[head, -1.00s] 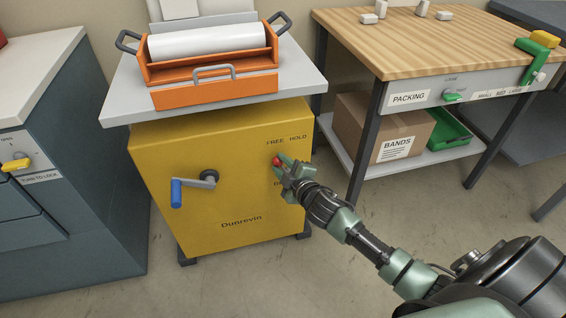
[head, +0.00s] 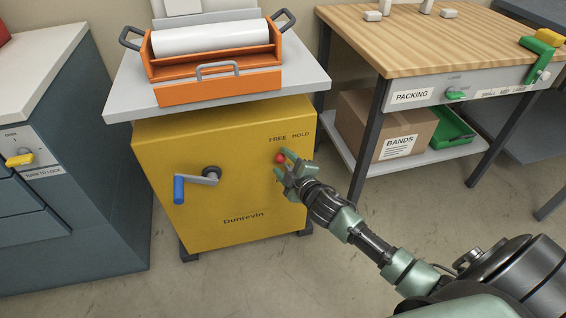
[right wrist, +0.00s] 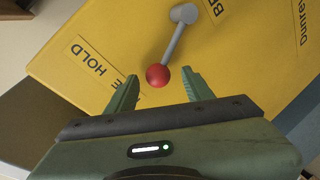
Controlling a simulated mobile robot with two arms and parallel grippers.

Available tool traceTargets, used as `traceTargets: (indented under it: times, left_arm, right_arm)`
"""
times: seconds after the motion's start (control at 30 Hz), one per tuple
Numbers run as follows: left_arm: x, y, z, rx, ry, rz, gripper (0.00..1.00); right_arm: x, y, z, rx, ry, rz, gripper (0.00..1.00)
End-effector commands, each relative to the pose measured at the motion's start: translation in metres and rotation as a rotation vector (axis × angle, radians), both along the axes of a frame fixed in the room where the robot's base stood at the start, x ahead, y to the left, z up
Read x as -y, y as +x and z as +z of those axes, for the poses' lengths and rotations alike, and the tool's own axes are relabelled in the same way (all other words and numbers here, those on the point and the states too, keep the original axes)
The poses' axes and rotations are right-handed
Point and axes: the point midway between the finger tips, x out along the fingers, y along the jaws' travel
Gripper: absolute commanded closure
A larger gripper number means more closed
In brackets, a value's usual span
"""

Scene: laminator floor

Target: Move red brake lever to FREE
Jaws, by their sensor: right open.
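The red ball (head: 280,158) of the brake lever is on the front of the yellow Dunrevin cabinet (head: 190,235), just below the FREE label (head: 278,139); HOLD (head: 300,135) is right of it. In the right wrist view the red ball (right wrist: 158,75) tips a slanted grey lever shaft (right wrist: 174,43). My right gripper (head: 283,162) is open. In the wrist view, its fingertips (right wrist: 156,78) appear either side of the ball with gaps. In the head view it stands beside the ball, hiding the shaft. My left gripper is not in view.
A grey crank with a blue handle (head: 179,189) sticks out left of the lever. The orange laminator (head: 217,90) sits on top. A packing bench (head: 430,45) stands right and a blue-grey cabinet (head: 90,150) left. Floor between cabinet and bench is clear.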

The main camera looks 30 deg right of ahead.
Motion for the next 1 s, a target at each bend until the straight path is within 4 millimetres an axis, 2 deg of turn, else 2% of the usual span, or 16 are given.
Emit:
traceTargets:
  times: [0.2, 0.43, 0.6, 1.0]
  left_arm:
    - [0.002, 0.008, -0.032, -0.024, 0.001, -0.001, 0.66]
    - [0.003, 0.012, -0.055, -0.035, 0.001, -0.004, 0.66]
    - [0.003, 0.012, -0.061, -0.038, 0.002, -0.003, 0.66]
    - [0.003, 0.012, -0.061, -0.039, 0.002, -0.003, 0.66]
  right_arm:
    - [-0.002, -0.034, 0.009, -0.004, 0.0, 0.001, 0.48]
    - [-0.002, -0.064, 0.016, -0.004, 0.0, 0.001, 0.48]
    - [-0.002, -0.071, 0.017, -0.002, -0.001, 0.0, 0.48]
    - [-0.003, -0.071, 0.017, -0.002, -0.001, 0.001, 0.48]
